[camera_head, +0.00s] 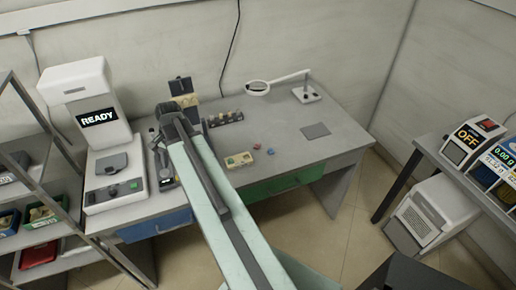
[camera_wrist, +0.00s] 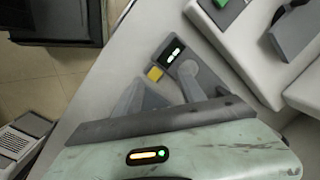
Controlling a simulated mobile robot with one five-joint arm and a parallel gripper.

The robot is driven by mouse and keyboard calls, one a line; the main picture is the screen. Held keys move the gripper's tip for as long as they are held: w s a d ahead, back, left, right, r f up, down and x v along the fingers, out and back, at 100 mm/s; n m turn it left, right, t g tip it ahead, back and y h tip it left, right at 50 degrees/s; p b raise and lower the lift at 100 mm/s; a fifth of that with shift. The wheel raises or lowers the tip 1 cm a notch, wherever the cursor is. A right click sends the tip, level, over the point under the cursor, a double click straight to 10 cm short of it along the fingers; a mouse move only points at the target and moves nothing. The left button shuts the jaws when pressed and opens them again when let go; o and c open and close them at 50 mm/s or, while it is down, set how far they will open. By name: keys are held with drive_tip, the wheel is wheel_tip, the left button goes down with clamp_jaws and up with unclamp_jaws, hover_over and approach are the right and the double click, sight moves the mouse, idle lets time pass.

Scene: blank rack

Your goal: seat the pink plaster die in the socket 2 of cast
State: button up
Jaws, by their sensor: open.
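A cream block with dark sockets (camera_head: 239,160), which looks like the cast, lies on the table right of my arm in the head view. A small reddish piece (camera_head: 256,147), possibly the pink plaster die, lies just right of it. A small blue piece (camera_head: 270,152) lies beside that. The socket numbers are too small to read. My gripper (camera_wrist: 162,75) is open in the wrist view, its two fingers spread.
A white machine reading READY (camera_head: 97,112) stands left on the table. A dark rack of small pieces (camera_head: 225,119) lies behind the cream block. A magnifier lamp (camera_head: 258,88) and a grey pad (camera_head: 315,130) are to the right. The table's right part is mostly clear.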

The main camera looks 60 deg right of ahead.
drive_tip(key=s+d+m, duration=0.2)
drive_tip(key=d+m, duration=0.1)
drive_tip(key=d, duration=0.2)
drive_tip(key=s+d+m, duration=0.2)
drive_tip(key=d, duration=0.4)
drive_tip(key=s+d+f+m+t+b, duration=0.1)
drive_tip(key=s+d+m, duration=0.1)
drive_tip(key=d, duration=0.4)
drive_tip(key=shift+s+m, duration=0.1)
drive_tip(key=shift+m, duration=0.7)
drive_tip(key=s+d+m+t, duration=0.1)
drive_tip(key=s+d+m, duration=0.7)
drive_tip(key=d, duration=0.4)
drive_tip(key=m+t+b, duration=0.1)
drive_tip(key=m, duration=0.2)
approach(259, 145)
drive_tip(key=f+b, duration=0.1)
drive_tip(key=a+f+h+b, duration=0.1)
drive_tip(key=f, duration=0.1)
drive_tip(key=shift+w+f+b, duration=0.1)
drive_tip(key=shift+w+b, duration=0.1)
drive_tip(key=shift+b, duration=0.15)
drive_tip(key=shift+w, duration=0.15)
drive_tip(key=b+x, duration=0.4)
drive_tip(key=x, duration=0.1)
drive_tip(key=shift+w+a+b, duration=0.25)
drive_tip(key=shift+a+b, duration=0.05)
clamp_jaws()
